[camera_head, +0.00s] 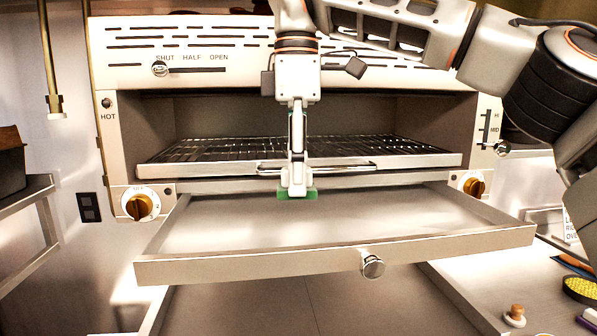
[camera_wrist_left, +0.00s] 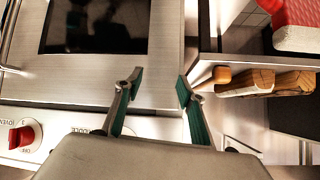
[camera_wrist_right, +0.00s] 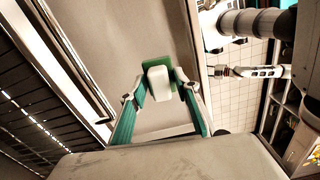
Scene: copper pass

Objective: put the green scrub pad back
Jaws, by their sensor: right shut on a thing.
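The green scrub pad (camera_head: 298,195) has a white block on top and a green edge showing below. My right gripper (camera_head: 296,180) points down and is shut on it. In the right wrist view the pad's white block (camera_wrist_right: 158,82) sits between the fingertips with the green pad behind it. It is over the back part of the pulled-out drip tray (camera_head: 340,256), in front of the wire rack. I cannot tell whether it touches the tray. My left gripper (camera_wrist_left: 160,84) shows only in its wrist view, open and empty.
The grill oven's wire rack (camera_head: 180,150) sits just behind the pad. The tray has a round knob (camera_head: 372,264) in front. At right, a counter carries a small wooden-knobbed item (camera_head: 515,316) and a yellow-filled round dish (camera_head: 581,288). A shelf (camera_head: 30,190) stands at left.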

